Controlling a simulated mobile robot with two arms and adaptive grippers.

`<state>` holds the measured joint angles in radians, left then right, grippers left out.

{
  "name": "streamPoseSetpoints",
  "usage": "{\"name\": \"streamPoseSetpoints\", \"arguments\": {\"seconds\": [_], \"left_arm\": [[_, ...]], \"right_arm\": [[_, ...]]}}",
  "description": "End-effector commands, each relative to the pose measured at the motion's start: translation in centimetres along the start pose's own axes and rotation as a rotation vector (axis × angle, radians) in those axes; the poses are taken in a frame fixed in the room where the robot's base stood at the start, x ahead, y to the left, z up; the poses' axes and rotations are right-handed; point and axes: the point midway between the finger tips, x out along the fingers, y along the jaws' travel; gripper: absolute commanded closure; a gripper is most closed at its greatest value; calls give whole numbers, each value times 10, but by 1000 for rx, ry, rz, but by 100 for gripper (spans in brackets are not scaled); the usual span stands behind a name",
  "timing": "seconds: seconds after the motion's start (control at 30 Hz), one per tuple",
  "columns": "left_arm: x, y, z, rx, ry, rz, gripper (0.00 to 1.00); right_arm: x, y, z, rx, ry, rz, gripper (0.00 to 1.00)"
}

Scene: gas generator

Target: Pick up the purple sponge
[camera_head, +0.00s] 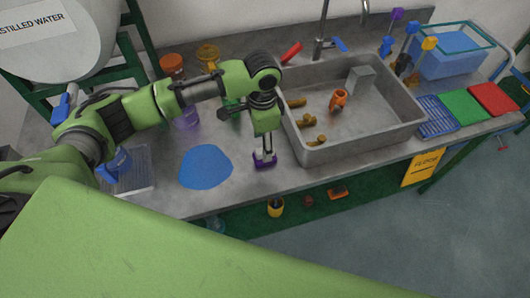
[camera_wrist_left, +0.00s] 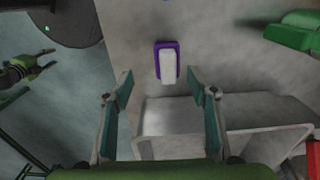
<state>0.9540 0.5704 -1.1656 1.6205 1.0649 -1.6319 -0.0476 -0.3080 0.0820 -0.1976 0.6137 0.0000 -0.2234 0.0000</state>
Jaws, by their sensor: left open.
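The purple sponge (camera_head: 264,163) lies on the grey counter, left of the sink and right of the blue mat. In the left wrist view the sponge (camera_wrist_left: 166,62) shows a pale top with a purple border. My left gripper (camera_head: 264,151) points down over the sponge, its fingers apart and empty. In the left wrist view the sponge is between and just beyond the tips of the left gripper (camera_wrist_left: 161,75). What looks like my right gripper (camera_wrist_left: 28,68) is small at the left edge of the left wrist view; its jaws are unclear.
The sink (camera_head: 345,145) with several brass parts stands close to the right of my left gripper. The flat blue mat (camera_head: 205,166) lies to its left. Blue, green and red pads (camera_head: 464,106) lie at the right. The counter's front edge is near.

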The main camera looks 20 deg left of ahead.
Motion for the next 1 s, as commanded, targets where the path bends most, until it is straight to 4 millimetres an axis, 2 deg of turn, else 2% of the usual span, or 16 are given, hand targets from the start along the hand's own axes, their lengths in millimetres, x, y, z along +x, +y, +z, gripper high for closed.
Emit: {"name": "streamPoseSetpoints", "arguments": {"seconds": [0.03,0.1,0.17,0.27,0.4,0.5,0.7,0.83,0.97,1.0], "left_arm": [[8,0,0,-2,-1,2,47],[19,0,0,-1,0,1,47],[24,0,-1,0,0,0,47],[30,0,-1,1,2,0,47],[41,-3,-3,-1,0,1,47],[55,-6,-6,0,-1,1,47],[79,-7,-7,0,2,-1,47],[82,-7,-7,2,2,-2,47],[82,-7,-7,1,2,-2,47],[82,-7,-7,1,2,-1,58]], "right_arm": [[-3,-2,13,-1,-18,-3,60],[-5,-4,24,-1,-32,-5,60],[-5,-5,24,-2,-33,-6,60],[-5,-2,8,-3,-12,-3,60],[-12,2,-27,-3,40,3,60],[-17,4,-36,-3,52,4,60],[-20,1,-21,-2,29,1,60],[-20,-2,-6,-2,8,-3,60],[-20,-3,-4,-2,4,-4,60],[-20,-3,-4,-1,4,-4,60]]}}
